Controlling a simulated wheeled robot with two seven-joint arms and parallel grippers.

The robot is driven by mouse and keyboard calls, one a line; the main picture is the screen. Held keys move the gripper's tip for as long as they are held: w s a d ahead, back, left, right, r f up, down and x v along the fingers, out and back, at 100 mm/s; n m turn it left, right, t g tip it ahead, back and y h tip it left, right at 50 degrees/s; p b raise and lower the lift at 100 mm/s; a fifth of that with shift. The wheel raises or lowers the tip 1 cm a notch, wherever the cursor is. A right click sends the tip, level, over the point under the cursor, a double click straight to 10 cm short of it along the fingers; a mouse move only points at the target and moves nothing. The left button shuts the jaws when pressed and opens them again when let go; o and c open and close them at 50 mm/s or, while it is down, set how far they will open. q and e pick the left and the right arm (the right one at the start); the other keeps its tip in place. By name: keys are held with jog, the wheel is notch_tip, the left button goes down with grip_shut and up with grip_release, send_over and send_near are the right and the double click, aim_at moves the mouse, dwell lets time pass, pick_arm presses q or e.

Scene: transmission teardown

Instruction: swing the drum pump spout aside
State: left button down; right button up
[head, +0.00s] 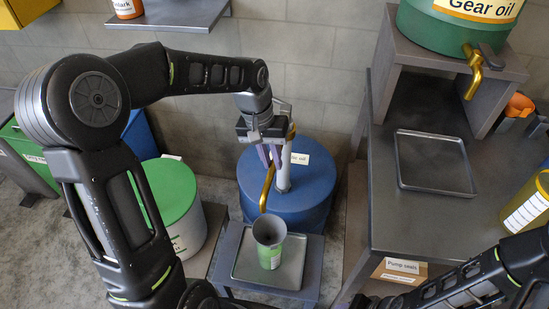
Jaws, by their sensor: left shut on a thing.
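The blue drum (314,205) stands on the floor in the middle of the view. A grey pump column (283,178) rises from its lid. The brass pump spout (266,190) comes down beside the column, and its lower end is just above and behind a grey and green can (270,246). My left gripper (271,160) is at the top of the pump, shut on the spout. The gripper hides the exact contact. My right arm enters at the lower right, but its gripper is not visible.
The can stands on a tray (244,268) on a low stand in front of the drum. A green-lidded drum (174,195) is to the left. A grey bench (400,225) with an empty tray (434,185) and a green gear oil drum (450,36) is to the right.

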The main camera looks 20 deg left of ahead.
pick_arm(q)
jog(key=w+a+m+g+p, duration=0.1)
jog(key=w+a+m+p, duration=0.1)
jog(key=a+m, duration=0.6)
jog(key=shift+a+m+g+p, duration=0.3)
jog(key=shift+a+p, duration=0.2)
jog(key=c, duration=1.4)
grip_release()
jog(key=shift+o, duration=0.2)
jog(key=shift+r, duration=0.15)
jog(key=v, duration=0.7)
jog(key=shift+r+b, duration=0.3)
jog(key=shift+b, duration=0.05)
